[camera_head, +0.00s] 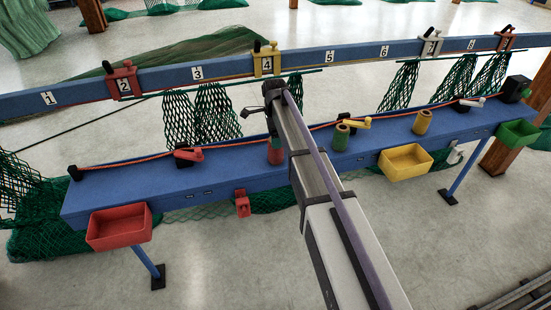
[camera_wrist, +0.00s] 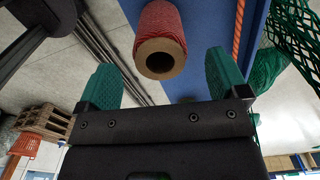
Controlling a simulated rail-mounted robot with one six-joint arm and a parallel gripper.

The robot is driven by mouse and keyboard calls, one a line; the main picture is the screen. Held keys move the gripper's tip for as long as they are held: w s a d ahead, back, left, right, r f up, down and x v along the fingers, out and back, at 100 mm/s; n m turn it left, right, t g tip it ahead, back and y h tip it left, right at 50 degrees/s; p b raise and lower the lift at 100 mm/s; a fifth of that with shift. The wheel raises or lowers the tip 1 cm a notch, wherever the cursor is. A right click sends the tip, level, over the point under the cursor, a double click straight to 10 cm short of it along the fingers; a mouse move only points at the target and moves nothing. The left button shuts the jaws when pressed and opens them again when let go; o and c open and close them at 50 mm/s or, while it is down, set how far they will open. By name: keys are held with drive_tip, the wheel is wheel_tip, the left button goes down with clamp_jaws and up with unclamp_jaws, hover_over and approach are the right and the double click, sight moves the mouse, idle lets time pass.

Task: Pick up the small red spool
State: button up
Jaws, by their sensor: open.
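The red spool (camera_head: 275,152) stands on the long blue bench (camera_head: 225,170) in the head view, right beside my arm, which covers part of it. In the wrist view the red spool (camera_wrist: 160,35) is at the top centre, with its tan end and dark hole facing the camera. My gripper (camera_wrist: 161,75) is open, its two teal fingers apart to the left and right of the spool's near end. Nothing is clasped, and I cannot tell how far the spool reaches between the fingers. The head view hides the fingers behind my arm.
A green spool (camera_head: 341,140) and a yellow spool (camera_head: 422,122) stand farther right on the bench. An orange rope (camera_head: 120,164) runs along its back. A red bin (camera_head: 118,228), a yellow bin (camera_head: 405,162) and a green bin (camera_head: 518,134) hang at its front. A numbered blue rail (camera_head: 220,72) with nets stands behind.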

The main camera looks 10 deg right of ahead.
sight(276, 150)
wheel_tip(276, 150, down, 7)
drive_tip(key=b, duration=0.5)
drive_tip(key=shift+r, duration=0.45)
drive_tip(key=shift+c, duration=0.2)
drive_tip(key=c, duration=1)
